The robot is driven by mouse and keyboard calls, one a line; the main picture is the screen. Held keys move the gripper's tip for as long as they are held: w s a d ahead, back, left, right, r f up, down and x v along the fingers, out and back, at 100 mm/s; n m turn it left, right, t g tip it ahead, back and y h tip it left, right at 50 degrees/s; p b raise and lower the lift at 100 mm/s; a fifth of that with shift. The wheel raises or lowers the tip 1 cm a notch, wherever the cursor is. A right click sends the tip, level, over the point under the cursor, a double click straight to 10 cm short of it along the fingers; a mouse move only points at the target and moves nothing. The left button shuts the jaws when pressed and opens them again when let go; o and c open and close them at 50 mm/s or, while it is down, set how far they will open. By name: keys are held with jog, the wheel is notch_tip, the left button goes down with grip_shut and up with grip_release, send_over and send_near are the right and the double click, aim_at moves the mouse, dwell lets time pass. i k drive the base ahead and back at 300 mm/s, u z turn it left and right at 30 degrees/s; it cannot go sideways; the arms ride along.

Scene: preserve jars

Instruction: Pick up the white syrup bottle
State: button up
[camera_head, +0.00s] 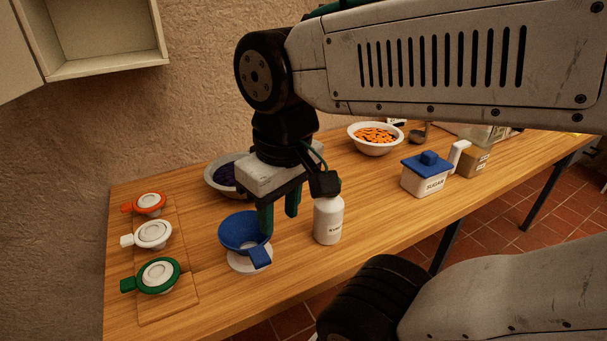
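The bottle's top is partly overlapped by a dark part that may belong to my gripper.
The blue funnel (240,230) sits on a white jar ring left of the bottle. Bowls of dark fruit (214,178) and orange slices (375,149) stand behind. A sugar box (427,182) is right. Several clip lids (154,234) lie on a board at left. The table front is clear.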

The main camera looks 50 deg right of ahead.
aim_at(328, 214)
jog(key=z, duration=0.15)
jog(key=k, duration=0.9)
jog(key=z, duration=0.8)
jog(key=k, duration=0.55)
jog(key=u, duration=0.3)
jog(key=i, duration=0.45)
